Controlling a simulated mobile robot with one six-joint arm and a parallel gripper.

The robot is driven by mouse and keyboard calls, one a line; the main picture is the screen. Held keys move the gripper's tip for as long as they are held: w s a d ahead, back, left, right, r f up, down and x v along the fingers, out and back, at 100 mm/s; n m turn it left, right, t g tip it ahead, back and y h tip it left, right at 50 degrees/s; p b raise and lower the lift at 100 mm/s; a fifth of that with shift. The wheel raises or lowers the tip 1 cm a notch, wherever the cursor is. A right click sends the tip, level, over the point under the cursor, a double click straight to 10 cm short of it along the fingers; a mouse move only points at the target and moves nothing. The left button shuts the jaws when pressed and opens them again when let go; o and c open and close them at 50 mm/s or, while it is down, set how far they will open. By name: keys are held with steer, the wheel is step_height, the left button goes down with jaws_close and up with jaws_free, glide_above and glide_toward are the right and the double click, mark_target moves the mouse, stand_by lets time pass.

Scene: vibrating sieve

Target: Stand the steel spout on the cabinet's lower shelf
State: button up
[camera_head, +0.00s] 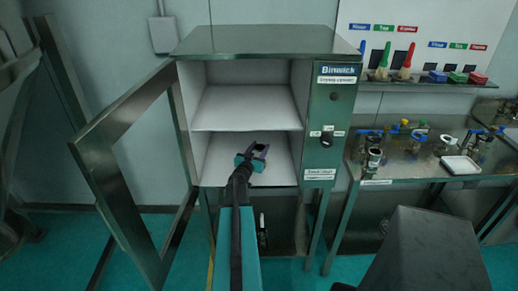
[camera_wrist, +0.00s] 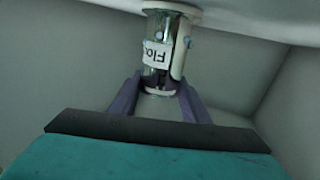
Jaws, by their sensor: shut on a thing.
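The steel spout (camera_wrist: 165,70) is a shiny cylinder with a wide pale flange at one end and a white label reading "Flo", which appears upside down in the wrist view. My gripper (camera_wrist: 158,97) is shut on it near the end closer to me, with one purple finger on each side. In the head view my gripper (camera_head: 256,154) is inside the cabinet (camera_head: 250,42), at the lower shelf (camera_head: 218,165). The spout is hard to make out there. I cannot tell whether it touches the shelf.
The cabinet's framed door (camera_head: 95,150) stands open to the left. The upper shelf (camera_head: 245,108) above my gripper is empty. The cabinet's right panel (camera_head: 328,120) has a dark knob. A steel bench (camera_head: 405,172) with fittings and a white tray (camera_head: 460,165) stands at the right.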

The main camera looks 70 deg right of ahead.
steer(key=shift+f, duration=0.1)
steer(key=o, duration=1.3)
steer(key=shift+c, duration=0.2)
steer(key=shift+r, duration=0.2)
steer(key=shift+w+a+f+b, duration=0.1)
steer(key=shift+a+b, duration=1.45)
steer(key=shift+a, duration=4.5)
